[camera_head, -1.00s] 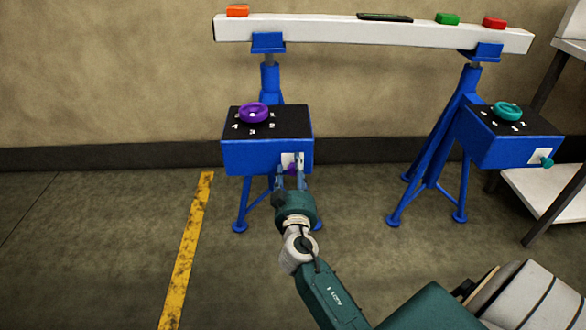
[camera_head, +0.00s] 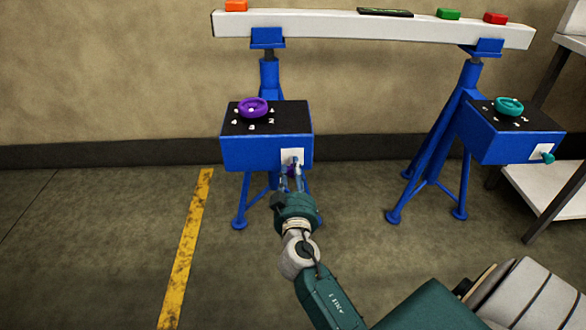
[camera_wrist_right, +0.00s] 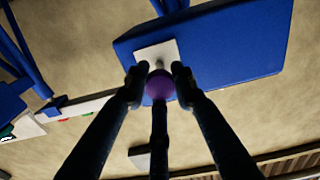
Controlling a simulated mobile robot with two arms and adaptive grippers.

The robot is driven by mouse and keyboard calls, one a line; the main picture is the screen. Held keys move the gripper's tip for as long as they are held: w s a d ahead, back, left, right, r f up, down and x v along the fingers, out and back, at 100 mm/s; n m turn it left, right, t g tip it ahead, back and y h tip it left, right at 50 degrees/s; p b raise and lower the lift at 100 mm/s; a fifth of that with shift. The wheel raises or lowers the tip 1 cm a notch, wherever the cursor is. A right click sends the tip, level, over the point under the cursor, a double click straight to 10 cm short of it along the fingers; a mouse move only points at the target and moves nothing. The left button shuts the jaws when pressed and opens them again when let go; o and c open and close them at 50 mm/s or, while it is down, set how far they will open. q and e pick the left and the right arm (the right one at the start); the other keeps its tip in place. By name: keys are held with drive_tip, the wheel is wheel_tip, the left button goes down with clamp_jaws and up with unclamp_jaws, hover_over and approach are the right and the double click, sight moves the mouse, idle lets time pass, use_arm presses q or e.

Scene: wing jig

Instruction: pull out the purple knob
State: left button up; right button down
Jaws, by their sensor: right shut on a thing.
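The purple knob (camera_head: 291,172) sits on the front of the left blue box, below a white plate (camera_head: 292,155). My right gripper (camera_head: 291,168) is shut on it, with a finger on either side. In the right wrist view the purple knob (camera_wrist_right: 160,85) is round and lies between the fingertips of my right gripper (camera_wrist_right: 159,80). A short grey stem shows between the knob and the white plate (camera_wrist_right: 156,53). My left gripper is not in view.
A purple dial (camera_head: 253,108) is on top of the left blue box (camera_head: 255,153). The right box (camera_head: 510,145) has a teal dial (camera_head: 509,106) and a teal knob (camera_head: 548,157). A white beam (camera_head: 340,28) rests on the blue stands.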

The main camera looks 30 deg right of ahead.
drive_tip(key=shift+s+a, duration=0.3)
drive_tip(key=shift+a, duration=0.05)
drive_tip(key=c, duration=1.5)
unclamp_jaws()
drive_tip(key=shift+s+r, duration=0.1)
drive_tip(key=shift+o, duration=0.5)
drive_tip(key=shift+s+r, duration=0.1)
drive_tip(key=shift+r, duration=0.05)
drive_tip(key=v, duration=0.7)
drive_tip(key=shift+s+a, duration=0.2)
